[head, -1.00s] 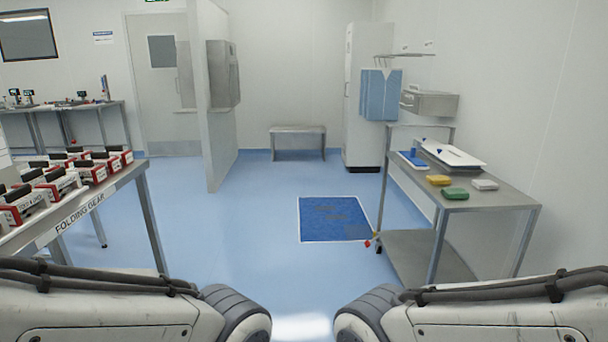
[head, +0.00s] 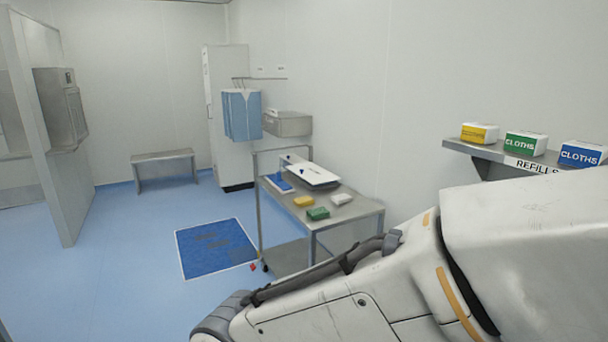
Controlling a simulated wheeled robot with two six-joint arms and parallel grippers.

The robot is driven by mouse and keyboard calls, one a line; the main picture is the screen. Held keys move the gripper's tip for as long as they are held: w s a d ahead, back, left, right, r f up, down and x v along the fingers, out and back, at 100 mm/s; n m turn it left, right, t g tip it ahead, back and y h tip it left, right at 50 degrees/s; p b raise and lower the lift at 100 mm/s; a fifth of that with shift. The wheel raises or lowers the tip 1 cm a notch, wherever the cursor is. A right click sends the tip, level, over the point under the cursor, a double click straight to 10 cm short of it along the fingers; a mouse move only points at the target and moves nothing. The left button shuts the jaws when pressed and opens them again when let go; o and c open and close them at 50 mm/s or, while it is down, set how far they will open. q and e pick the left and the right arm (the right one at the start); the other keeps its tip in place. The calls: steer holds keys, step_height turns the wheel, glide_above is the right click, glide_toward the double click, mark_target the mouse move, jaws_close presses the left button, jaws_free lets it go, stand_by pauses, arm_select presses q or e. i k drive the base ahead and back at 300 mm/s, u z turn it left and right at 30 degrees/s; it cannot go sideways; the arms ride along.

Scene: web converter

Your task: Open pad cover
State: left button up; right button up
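No pad cover can be made out for sure at this distance. A metal cart (head: 365,207) stands ahead against the right wall. On its top lie a white tray-like item (head: 312,174), a blue flat item (head: 279,183), and small yellow (head: 303,201), green (head: 318,213) and white (head: 341,199) blocks. A blue mat (head: 215,248) with a pale edge and grey marks lies on the floor left of the cart. My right arm crosses the lower right. Neither of my grippers is in view.
A wall shelf (head: 484,151) at right holds yellow, green and blue boxes, some marked CLOTHS. Behind the cart are hanging blue garments (head: 242,115), a wall box (head: 288,124) and a tall white cabinet (head: 225,110). A bench (head: 165,160) stands at the back. Blue floor at left is clear.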

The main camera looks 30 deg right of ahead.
mark_target(314, 174)
steer(key=u, duration=0.85)
steer(key=i, duration=2.5)
steer(key=z, duration=1.75)
steer(key=i, duration=3.1)
steer(key=z, duration=0.4)
